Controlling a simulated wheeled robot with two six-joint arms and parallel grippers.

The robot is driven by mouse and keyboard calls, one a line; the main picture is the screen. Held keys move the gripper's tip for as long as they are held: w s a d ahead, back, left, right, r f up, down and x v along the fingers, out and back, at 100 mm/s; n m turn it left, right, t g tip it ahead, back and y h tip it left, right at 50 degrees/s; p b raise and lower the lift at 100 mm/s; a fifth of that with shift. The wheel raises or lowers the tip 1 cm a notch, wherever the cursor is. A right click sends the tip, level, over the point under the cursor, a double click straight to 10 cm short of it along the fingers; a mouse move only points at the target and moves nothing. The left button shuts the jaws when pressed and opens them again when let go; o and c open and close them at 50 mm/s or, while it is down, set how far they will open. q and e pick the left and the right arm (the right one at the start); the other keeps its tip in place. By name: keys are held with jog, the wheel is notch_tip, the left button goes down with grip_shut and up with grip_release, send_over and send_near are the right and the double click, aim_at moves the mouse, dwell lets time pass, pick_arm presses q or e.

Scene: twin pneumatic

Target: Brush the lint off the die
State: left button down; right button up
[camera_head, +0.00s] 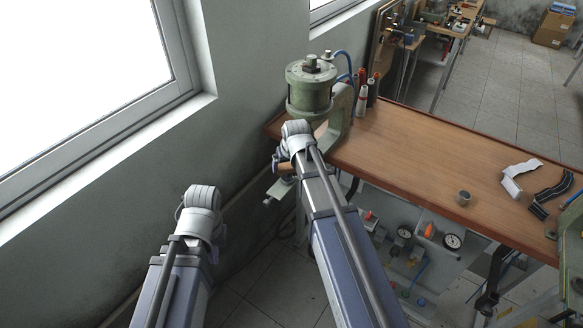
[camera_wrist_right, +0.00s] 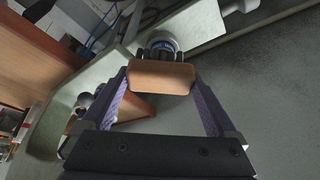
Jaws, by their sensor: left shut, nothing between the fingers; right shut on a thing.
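A green pneumatic press (camera_head: 311,90) stands at the left end of the wooden bench. My right gripper (camera_head: 284,164) is at the press, below its cylinder, and mostly hidden by its own arm in the head view. It is shut on a brush with an orange-brown wooden handle (camera_wrist_right: 162,77), which lies across between the fingers. Just beyond the handle in the right wrist view is a round grey part with a blue ring (camera_wrist_right: 161,45); I cannot tell whether this is the die. No lint can be made out. My left arm is at lower left; its fingers do not show.
The wooden bench top (camera_head: 420,150) is largely clear in the middle. Small bottles (camera_head: 362,98) stand beside the press. The wall and window are close at left.

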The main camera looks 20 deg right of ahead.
jog(key=shift+w+a+r, duration=0.1)
jog(key=shift+w+a, duration=0.6)
jog(key=shift+w, duration=0.25)
notch_tip(320, 180, up, 6)
jog(key=p, duration=0.6)
notch_tip(320, 180, up, 3)
jog(key=p, duration=0.3)
dwell(0.4)
